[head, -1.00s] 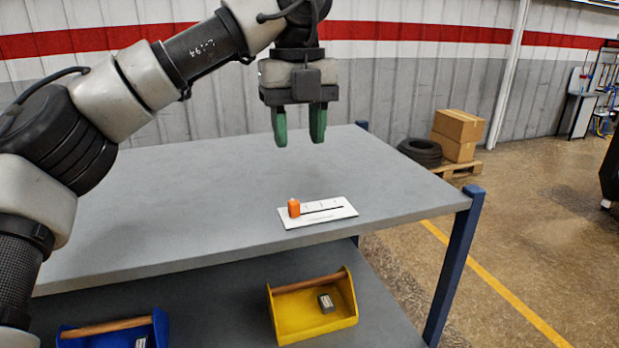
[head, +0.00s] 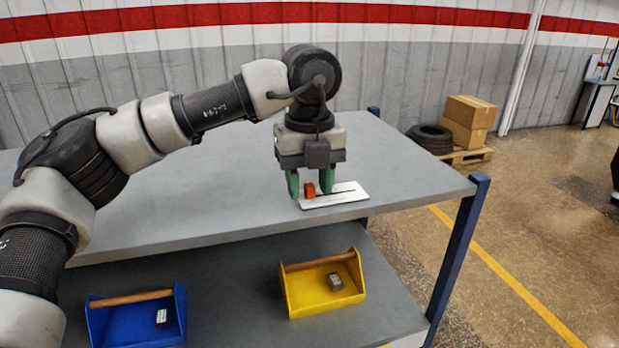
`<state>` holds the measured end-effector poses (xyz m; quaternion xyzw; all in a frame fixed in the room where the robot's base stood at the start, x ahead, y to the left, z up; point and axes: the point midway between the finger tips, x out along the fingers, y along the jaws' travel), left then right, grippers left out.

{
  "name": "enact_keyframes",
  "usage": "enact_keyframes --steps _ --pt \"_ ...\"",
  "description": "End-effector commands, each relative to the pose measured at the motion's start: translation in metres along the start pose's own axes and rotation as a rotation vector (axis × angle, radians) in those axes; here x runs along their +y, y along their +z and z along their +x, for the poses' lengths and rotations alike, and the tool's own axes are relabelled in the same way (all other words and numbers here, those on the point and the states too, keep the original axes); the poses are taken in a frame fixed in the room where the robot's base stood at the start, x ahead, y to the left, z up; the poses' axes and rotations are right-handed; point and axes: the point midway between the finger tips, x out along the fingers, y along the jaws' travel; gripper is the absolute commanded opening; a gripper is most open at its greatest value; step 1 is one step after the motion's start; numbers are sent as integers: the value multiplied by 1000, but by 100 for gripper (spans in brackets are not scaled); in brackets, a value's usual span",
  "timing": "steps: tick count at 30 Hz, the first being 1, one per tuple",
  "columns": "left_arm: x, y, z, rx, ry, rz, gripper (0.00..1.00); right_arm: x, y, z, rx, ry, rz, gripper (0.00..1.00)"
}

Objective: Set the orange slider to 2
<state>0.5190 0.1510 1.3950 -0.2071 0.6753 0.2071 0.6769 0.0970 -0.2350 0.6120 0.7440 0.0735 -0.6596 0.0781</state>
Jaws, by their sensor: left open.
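The orange slider (head: 310,190) stands at the left end of a white slider plate (head: 345,199) near the front edge of the grey table. A dark slot line runs to the right of the slider on the plate. My left gripper (head: 310,189) is open and points down, with its green fingers low over the plate. One finger is left of the orange slider and the other is right of it, with gaps visible. The scale marks on the plate are too small or hidden to read. My right gripper is not in view.
The grey table top (head: 200,215) is otherwise clear. On the shelf below stand a blue tote (head: 110,328) and a yellow tote (head: 300,303), each with a small dark item. Boxes (head: 465,120) and tires (head: 430,137) are on the floor behind.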

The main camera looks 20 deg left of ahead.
Motion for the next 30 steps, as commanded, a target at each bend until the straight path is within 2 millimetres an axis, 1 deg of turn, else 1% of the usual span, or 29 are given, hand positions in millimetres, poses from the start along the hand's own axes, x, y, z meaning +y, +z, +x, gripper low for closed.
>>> enact_keyframes --steps 2,3,5,6,11,18,20,25,30 --pt "0 0 0 0 0 0 43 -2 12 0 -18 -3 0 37" --pt "0 0 0 0 0 0 40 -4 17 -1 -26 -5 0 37" --pt "0 0 0 1 0 0 30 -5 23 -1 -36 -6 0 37" --pt "0 0 0 1 0 0 24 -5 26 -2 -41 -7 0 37" --pt "0 0 0 1 0 0 0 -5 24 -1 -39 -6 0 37" --pt "-1 0 0 1 0 1 0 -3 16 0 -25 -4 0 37" --pt "-5 0 0 0 0 2 0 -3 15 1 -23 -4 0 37" --pt "-23 -1 0 1 -3 2 0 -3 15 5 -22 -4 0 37" --pt "-24 0 -1 1 -2 1 0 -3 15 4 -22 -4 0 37"
